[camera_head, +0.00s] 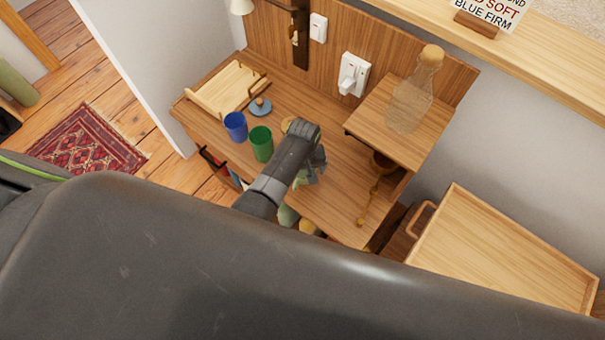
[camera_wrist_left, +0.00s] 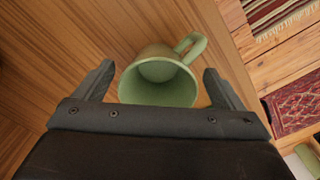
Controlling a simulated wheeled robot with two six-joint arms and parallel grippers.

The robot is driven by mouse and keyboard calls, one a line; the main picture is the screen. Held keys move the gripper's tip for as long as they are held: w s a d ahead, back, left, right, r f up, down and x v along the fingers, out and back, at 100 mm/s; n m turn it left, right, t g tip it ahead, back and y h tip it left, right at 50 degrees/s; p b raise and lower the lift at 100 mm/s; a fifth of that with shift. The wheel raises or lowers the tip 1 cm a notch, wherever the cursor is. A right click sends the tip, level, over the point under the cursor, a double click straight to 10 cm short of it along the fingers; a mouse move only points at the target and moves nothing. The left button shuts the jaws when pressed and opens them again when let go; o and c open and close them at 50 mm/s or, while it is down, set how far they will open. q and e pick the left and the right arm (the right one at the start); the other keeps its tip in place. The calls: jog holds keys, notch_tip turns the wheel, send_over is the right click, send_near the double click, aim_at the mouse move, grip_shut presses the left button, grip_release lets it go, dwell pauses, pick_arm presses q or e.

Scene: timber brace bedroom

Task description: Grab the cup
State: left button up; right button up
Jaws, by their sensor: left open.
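A pale green cup (camera_wrist_left: 165,75) with a looped handle shows in the left wrist view, on a wooden surface. Its open mouth faces my left gripper (camera_wrist_left: 158,72) and its handle points up and right. The gripper's fingers are open, one on each side of the cup, with gaps visible. In the head view my left gripper (camera_head: 311,172) is over the desk (camera_head: 345,213), and my arm largely hides what is under it. A blue cup (camera_head: 236,127) and a green cup (camera_head: 261,144) stand on the desk to its left. My right gripper is not in view.
A glass bottle (camera_head: 409,103) stands on a raised shelf (camera_head: 372,118) right of the gripper. A wooden rack (camera_head: 225,88) and a small blue dish (camera_head: 260,107) are at the desk's back left. A wooden tray (camera_head: 505,250) is at the lower right.

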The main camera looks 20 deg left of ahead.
pick_arm(q)
jog(key=shift+f, duration=0.1)
jog(key=c, duration=1.1)
jog(key=shift+r, duration=0.2)
